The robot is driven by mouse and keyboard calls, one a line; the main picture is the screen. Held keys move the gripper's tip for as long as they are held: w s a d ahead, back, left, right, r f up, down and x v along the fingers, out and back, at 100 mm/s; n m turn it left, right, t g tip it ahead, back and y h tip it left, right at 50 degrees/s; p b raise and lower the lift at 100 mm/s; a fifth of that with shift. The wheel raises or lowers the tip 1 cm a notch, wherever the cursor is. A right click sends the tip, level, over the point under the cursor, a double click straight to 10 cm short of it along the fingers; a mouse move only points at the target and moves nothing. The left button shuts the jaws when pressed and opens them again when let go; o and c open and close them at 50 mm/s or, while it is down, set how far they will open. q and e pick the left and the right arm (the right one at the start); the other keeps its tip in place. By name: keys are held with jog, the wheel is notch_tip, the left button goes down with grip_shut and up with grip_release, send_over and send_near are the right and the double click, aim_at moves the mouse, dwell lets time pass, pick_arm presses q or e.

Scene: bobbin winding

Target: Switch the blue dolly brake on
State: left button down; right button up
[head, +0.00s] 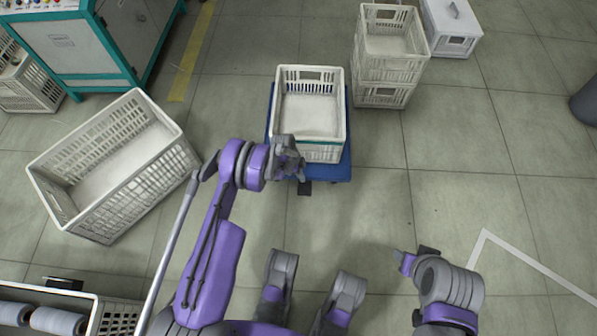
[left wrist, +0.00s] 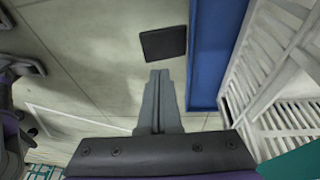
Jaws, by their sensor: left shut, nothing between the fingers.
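The blue dolly (head: 338,172) stands on the floor at the centre of the head view with a white crate on it. Its blue side also shows in the left wrist view (left wrist: 205,50). A small black brake pedal (head: 305,188) sticks out at the dolly's near edge. It shows as a dark square plate in the left wrist view (left wrist: 163,44). My left gripper (head: 299,174) is shut and empty beside the dolly's near edge. In the wrist view its fingertips (left wrist: 159,75) appear just short of the pedal, with a small gap in the picture. My right gripper (head: 418,258) is low at the right, far from the dolly; its fingers are unclear.
The white crate (head: 341,115) sits on the dolly. Stacked white crates (head: 386,75) stand behind it to the right. A large white crate (head: 75,215) lies at left. A teal-framed machine (head: 80,50) is at upper left. The floor right of the dolly is clear.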

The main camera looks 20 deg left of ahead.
aim_at(303, 194)
pick_arm(q)
jog(key=x, duration=0.2)
jog(key=b+x, duration=0.1)
jog(key=x, duration=0.1)
jog(key=s+a+x, duration=0.1)
jog(key=x, duration=0.1)
jog(key=shift+d+f+b, duration=0.15)
jog(key=shift+f+b, duration=0.2)
jog(key=shift+f, duration=0.2)
jog(key=shift+s+d+f+t, duration=0.1)
jog(key=shift+s+f+t, duration=0.2)
jog(key=shift+t, duration=0.3)
jog(key=shift+s+d+f+t+y, duration=0.15)
jog(key=shift+s+f+t+y, duration=0.3)
jog(key=shift+t, duration=0.35)
jog(key=shift+s+f, duration=0.25)
jog(key=shift+f, duration=0.7)
jog(key=shift+d, duration=0.1)
